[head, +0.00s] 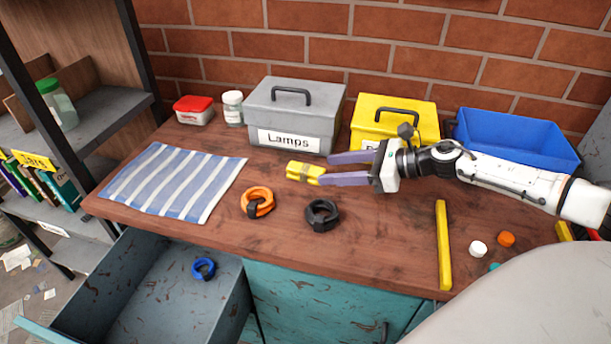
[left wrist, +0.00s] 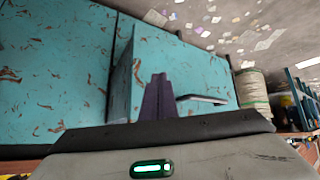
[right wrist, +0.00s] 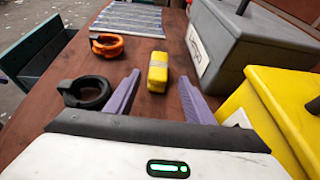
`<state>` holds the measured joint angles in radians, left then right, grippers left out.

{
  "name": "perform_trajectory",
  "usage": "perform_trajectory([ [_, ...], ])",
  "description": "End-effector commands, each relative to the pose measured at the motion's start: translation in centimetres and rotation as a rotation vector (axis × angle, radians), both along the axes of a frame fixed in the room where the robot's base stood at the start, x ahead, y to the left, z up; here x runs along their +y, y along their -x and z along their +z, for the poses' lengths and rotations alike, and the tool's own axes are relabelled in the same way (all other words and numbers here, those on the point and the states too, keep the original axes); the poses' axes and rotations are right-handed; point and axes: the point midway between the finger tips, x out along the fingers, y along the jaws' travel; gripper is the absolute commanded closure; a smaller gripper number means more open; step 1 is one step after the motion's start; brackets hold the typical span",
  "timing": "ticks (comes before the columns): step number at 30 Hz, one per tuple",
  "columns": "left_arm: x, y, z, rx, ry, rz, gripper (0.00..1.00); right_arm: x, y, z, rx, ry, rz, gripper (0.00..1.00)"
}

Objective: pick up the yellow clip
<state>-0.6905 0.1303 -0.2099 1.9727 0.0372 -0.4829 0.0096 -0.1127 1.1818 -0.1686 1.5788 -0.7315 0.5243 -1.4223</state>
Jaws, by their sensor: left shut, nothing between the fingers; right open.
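The yellow clip (head: 304,173) lies on the wooden table in front of the grey Lamps box; it also shows in the right wrist view (right wrist: 157,72). My right gripper (head: 327,171) is open, with its purple fingers pointing left at the clip. In the right wrist view the clip's near end shows between the open fingertips (right wrist: 159,76), touching neither finger that I can see. Whether the fingers are level with the clip is hard to tell. My left gripper (left wrist: 158,78) is shut and empty in front of the teal cabinet; it is outside the head view.
An orange cable coil (head: 257,203) and a black one (head: 322,214) lie just in front of the clip. The Lamps box (head: 320,122), yellow box (head: 410,108) and blue bin (head: 515,143) stand behind. A striped cloth (head: 174,182) lies left. A drawer (head: 120,300) is open below.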

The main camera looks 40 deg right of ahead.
Motion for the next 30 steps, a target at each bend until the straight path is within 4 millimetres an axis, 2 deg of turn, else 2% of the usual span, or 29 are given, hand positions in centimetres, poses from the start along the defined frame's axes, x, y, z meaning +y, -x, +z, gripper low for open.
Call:
perform_trajectory([
  [6,0.0,-0.2,0.2,-0.005,0.001,0.002,1.0,1.2,-1.8,-0.7,-0.002,-0.002,0.0,0.52],
  [14,0.1,-0.4,0.3,-0.004,-0.001,0.003,1.0,1.9,-2.6,-0.9,-0.001,-0.002,0.0,0.52],
  [20,0.3,-0.1,0.7,0.004,-0.002,0.007,1.0,3.6,-4.6,-0.8,-0.003,-0.003,0.001,0.52],
  [24,0.5,0.0,0.5,0.007,-0.002,0.01,1.0,4.5,-5.8,-1.6,-0.001,-0.004,0.0,0.52],
  [30,0.5,-0.1,0.6,0.004,-0.003,0.012,1.0,4.9,-6.3,-2.0,0.001,-0.001,0.001,0.52],
])
